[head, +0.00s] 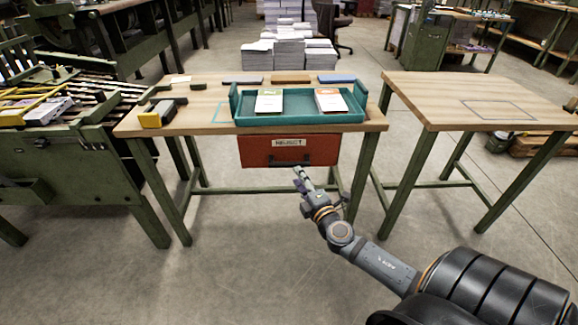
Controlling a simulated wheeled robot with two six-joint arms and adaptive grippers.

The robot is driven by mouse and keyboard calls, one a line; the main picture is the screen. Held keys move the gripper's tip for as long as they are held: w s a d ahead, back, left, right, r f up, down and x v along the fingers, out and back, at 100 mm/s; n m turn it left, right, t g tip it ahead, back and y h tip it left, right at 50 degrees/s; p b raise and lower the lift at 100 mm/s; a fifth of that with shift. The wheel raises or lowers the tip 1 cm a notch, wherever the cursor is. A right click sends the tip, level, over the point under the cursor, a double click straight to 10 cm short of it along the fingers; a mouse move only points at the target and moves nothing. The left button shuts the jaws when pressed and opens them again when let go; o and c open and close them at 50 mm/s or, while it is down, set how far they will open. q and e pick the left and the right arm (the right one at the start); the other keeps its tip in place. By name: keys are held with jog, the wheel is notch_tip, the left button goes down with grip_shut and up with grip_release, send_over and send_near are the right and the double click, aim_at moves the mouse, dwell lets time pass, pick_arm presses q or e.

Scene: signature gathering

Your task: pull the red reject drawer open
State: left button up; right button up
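The red reject drawer (318,151) hangs under the front edge of the wooden table (205,112). It has a white label reading REJECT and a dark handle (290,163) low on its front. From this angle I cannot tell whether it is fully shut. My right gripper (299,174) is just below and in front of the handle, pointing up toward it. Its fingers are small here, and I cannot tell whether they touch the handle or are open. My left gripper is not in view.
A teal tray (298,122) with two booklets stands on the table above the drawer. A yellow and grey block (157,115) sits at the left. A second wooden table (460,92) is at the right, and a green machine (85,150) at the left. The floor in front is clear.

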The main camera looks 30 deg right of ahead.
aim_at(291, 167)
jog(key=w, duration=0.2)
jog(key=w+d, duration=0.1)
jog(key=w, duration=0.2)
jog(key=w+p, duration=0.1)
jog(key=w, duration=0.1)
jog(key=shift+w+d, duration=0.15)
jog(key=shift+w, duration=0.25)
jog(key=shift+c, duration=0.3)
grip_shut()
jog(key=shift+f, duration=0.1)
